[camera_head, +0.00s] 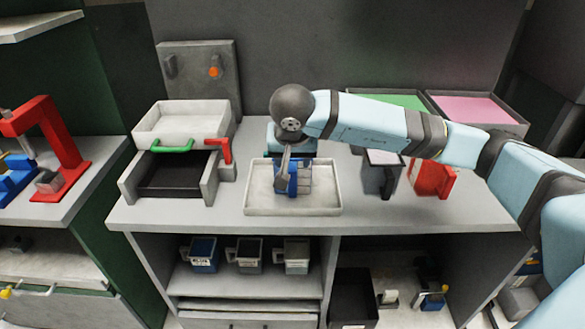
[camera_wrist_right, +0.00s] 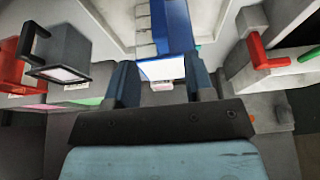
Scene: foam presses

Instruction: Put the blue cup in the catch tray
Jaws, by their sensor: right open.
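The blue cup (camera_head: 292,184) stands over the shallow white catch tray (camera_head: 255,205) in the middle of the counter, within its rim in the head view. Its blue side also shows in the wrist view (camera_wrist_right: 176,25), with a white face toward me. My right gripper (camera_head: 291,165) is open above and behind the cup, partly hiding it. In the wrist view its two fingers (camera_wrist_right: 163,88) are apart, on either side of the cup's near end, with a gap visible. Whether the cup touches the tray floor is hard to tell. My left gripper is not in view.
A press with a green handle (camera_head: 173,146) and red lever (camera_head: 223,150) stands left of the tray. A grey cup (camera_head: 381,178) and red cup (camera_head: 432,179) stand right. Green (camera_head: 400,102) and pink (camera_head: 475,110) trays lie behind. Several cups sit on the shelf below.

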